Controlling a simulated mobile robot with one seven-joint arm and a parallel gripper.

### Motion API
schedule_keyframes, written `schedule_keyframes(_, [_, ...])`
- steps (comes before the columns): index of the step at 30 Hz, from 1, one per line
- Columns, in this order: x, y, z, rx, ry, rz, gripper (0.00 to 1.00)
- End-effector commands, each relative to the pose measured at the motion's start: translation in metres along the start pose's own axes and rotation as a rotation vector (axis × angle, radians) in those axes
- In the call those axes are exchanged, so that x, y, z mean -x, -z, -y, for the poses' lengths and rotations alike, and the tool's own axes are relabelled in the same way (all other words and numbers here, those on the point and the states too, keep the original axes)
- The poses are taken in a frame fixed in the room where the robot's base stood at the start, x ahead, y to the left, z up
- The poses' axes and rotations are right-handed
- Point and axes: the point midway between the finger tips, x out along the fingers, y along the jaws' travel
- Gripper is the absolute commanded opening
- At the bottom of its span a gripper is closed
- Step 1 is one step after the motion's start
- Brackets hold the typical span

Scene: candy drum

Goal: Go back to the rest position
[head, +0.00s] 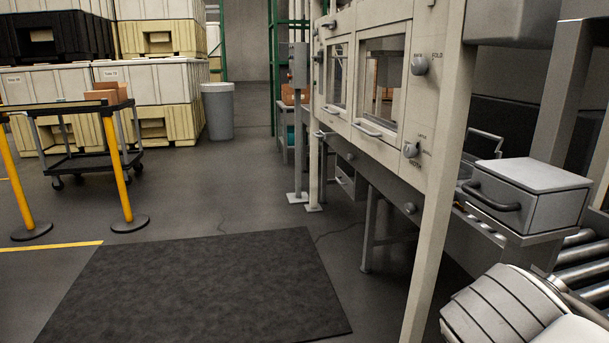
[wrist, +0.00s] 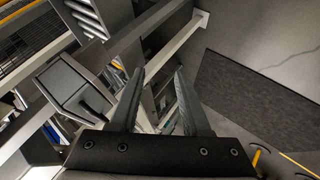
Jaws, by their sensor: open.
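My gripper (wrist: 164,85) shows in the wrist view with its two fingers apart and nothing between them. It is not visible in the head view, where only a pale part of my arm shows at the lower right. In the wrist view, a grey box with a dark handle (wrist: 72,85) is to the left of the fingers, apart from them. The same grey box (head: 530,190) stands on a small shelf at the right of the head view.
A beige machine cabinet (head: 395,75) with windows and knobs stands at centre right. A roller conveyor (head: 588,262) is at the far right. A dark mat (head: 200,285) lies on open floor. Yellow posts (head: 117,170), a black cart (head: 75,160) and a grey bin (head: 218,112) are at left.

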Motion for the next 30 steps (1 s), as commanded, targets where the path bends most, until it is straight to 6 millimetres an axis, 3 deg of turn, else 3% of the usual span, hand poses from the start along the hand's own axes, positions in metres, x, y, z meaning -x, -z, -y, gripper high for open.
schedule_keyframes(6, [0.008, -0.013, 0.051, -0.208, 0.266, 0.086, 0.47])
schedule_keyframes(12, [0.031, -0.005, 0.090, -0.365, 0.497, 0.128, 0.47])
schedule_keyframes(15, [0.055, 0.011, 0.068, -0.356, 0.485, 0.126, 0.47])
schedule_keyframes(30, [0.141, 0.071, -0.003, -0.355, 0.483, 0.126, 0.47])
